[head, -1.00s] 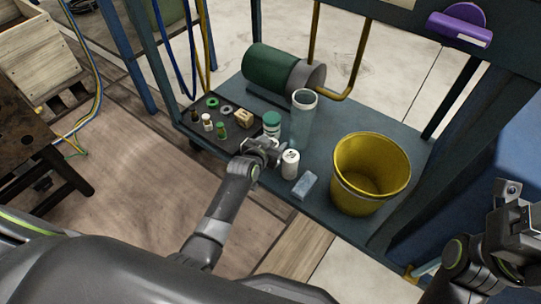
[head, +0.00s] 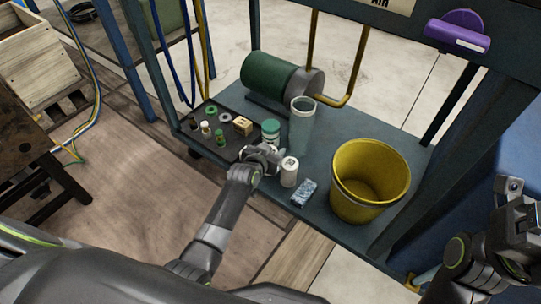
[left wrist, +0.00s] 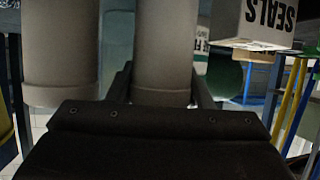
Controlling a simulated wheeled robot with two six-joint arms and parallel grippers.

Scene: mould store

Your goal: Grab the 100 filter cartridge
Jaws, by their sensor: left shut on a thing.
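The filter cartridge seems to be the small white cylinder (head: 289,172) with dark marks on its top. The marks are too small to read. It stands upright on the cart's lower shelf. My left gripper (head: 274,154) is at its left side, near its top. In the left wrist view a pale cylinder (left wrist: 163,50) sits between the fingers, and they are shut on it. A second pale cylinder (left wrist: 60,55) stands to its left, apart from it. My right gripper (head: 515,215) is at the right edge, away from the shelf, with its jaws unclear.
A green-lidded jar (head: 271,133) and a tall translucent cylinder (head: 301,128) stand close behind. A blue-white block (head: 304,194) and a yellow bucket (head: 345,190) are to the right. A dark tray (head: 232,145) with small parts lies left. A green motor (head: 270,75) is behind.

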